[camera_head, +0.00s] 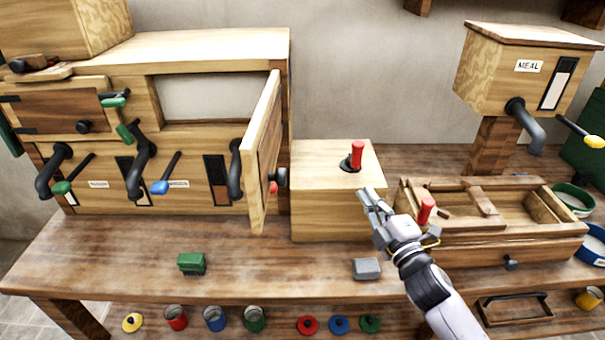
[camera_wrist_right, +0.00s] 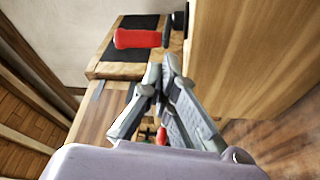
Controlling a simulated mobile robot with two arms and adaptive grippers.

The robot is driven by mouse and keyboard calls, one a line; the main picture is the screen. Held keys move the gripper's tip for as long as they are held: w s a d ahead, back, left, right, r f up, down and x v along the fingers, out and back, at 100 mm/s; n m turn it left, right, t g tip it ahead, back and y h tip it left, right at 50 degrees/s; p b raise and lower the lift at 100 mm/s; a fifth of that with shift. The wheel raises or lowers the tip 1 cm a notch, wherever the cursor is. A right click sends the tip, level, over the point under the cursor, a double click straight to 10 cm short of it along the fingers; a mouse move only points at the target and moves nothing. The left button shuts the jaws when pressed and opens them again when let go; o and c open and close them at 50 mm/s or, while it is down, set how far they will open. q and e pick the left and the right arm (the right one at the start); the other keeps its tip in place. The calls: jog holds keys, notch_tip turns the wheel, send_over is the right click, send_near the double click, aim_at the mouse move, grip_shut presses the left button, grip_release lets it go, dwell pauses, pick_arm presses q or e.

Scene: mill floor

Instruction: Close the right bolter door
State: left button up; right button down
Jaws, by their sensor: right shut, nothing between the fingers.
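The right bolter door (camera_head: 262,150) is a pale wooden panel standing open, swung out from the right end of the bolter cabinet (camera_head: 215,50). A dark knob with a red part (camera_head: 279,178) is on its right-hand face. The opening behind it shows a pale interior. My right gripper (camera_head: 367,194) is shut and empty, to the right of the door and apart from it, in front of the wooden box with a red handle. In the right wrist view the fingers (camera_wrist_right: 161,68) are together, beside a large wooden panel that I cannot identify for sure. My left gripper is out of view.
The wooden box (camera_head: 315,220) with a red handle (camera_head: 357,154) stands right of the door. A wooden tray unit (camera_head: 490,249) and a meal bin (camera_head: 490,75) are further right. A green block (camera_head: 191,264) and a grey block (camera_head: 367,268) lie near the bench's front. Pipes project from the cabinet.

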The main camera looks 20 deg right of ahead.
jog(key=a+r+n+g+y, duration=0.1)
jog(key=a+r+n+y, duration=0.2)
jog(key=r+n+y, duration=1.2)
jog(key=s+f+n+g+y, duration=0.25)
jog(key=s+n+g, duration=0.35)
jog(key=n+g, duration=1.05)
jog(key=w+a+n+t+p, duration=0.3)
jog(key=a+p, duration=0.3)
jog(key=a, duration=0.7)
jog(key=shift+w+a+f+h+p, duration=0.25)
jog(key=shift+w+f+h+p, duration=0.1)
jog(key=shift+f+h, duration=0.1)
jog(key=shift+t, duration=0.25)
